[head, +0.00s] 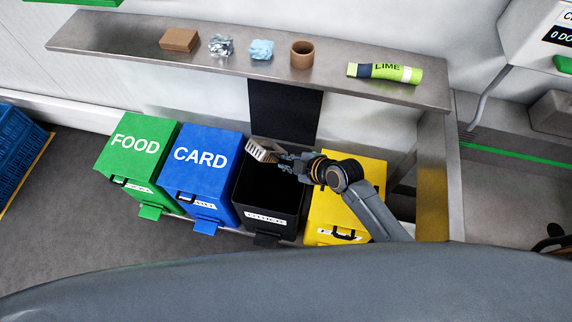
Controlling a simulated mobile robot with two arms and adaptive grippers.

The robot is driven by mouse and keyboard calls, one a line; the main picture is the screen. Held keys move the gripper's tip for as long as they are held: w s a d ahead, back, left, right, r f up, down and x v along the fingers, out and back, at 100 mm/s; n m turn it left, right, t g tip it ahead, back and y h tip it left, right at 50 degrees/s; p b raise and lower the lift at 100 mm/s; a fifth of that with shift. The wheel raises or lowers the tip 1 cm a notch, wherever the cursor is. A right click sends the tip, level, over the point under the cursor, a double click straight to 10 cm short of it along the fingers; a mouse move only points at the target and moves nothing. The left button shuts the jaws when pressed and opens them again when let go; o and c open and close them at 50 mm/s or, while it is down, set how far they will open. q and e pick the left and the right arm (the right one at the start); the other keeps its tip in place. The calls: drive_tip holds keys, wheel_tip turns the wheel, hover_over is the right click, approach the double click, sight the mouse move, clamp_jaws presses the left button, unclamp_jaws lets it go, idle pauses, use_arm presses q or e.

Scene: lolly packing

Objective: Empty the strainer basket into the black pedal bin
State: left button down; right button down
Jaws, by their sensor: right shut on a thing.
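The black pedal bin (268,217) stands between the blue and yellow bins. Its lid (285,110) is up and its dark mouth is open; I cannot make out anything inside. My right gripper (283,158) is shut on the strainer basket (256,150), a small pale slotted piece. The basket is held above the back part of the bin's opening and looks tilted. Its contents cannot be seen from here. My left gripper is not in view.
Green FOOD (135,148) and blue CARD (201,162) bins stand left of the black one, both with lids down. A yellow bin (330,222) is on the right, partly behind my arm. A shelf (120,40) above holds several small items, including a lime-labelled tube (400,73).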

drive_tip(key=f+m+g+y+b, duration=0.1)
drive_tip(key=m+y+b, duration=0.1)
drive_tip(key=b, duration=0.3)
drive_tip(key=d+f+m+y+b, duration=0.1)
drive_tip(key=f+m+y+b, duration=0.1)
drive_tip(key=b, duration=0.4)
drive_tip(key=w+f+m+g+y+b, duration=0.1)
drive_tip(key=m+y+b, duration=0.1)
drive_tip(key=b, duration=0.3)
drive_tip(key=shift+d+f+m+g+y+b, duration=0.2)
drive_tip(key=shift+f+m+g+y+b, duration=0.15)
drive_tip(key=shift+m, duration=0.55)
drive_tip(key=shift+r, duration=0.15)
